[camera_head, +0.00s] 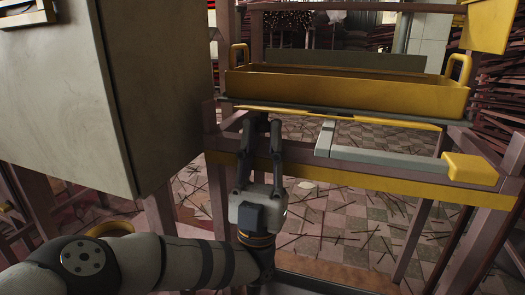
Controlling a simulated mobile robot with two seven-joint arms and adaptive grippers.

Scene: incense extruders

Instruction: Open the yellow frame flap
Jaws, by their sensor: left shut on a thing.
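The yellow frame flap shows as a thin yellow strip (345,117) under a dark edge, just below the yellow tray, and I see it nearly edge-on. My left gripper (262,124) comes up from below, its two dark fingers pointing away from me. Its fingertips are at the left end of this strip and shut on it; the exact contact is hard to see. The fingers pass in front of the yellow-faced lower rail (370,180). My right gripper is not in view.
A yellow tray (350,92) with side handles stands on the frame above the strip. A grey bar with a yellow end block (470,168) lies right of my gripper. A large grey cabinet (160,85) stands close on the left. Sticks litter the tiled floor (330,225).

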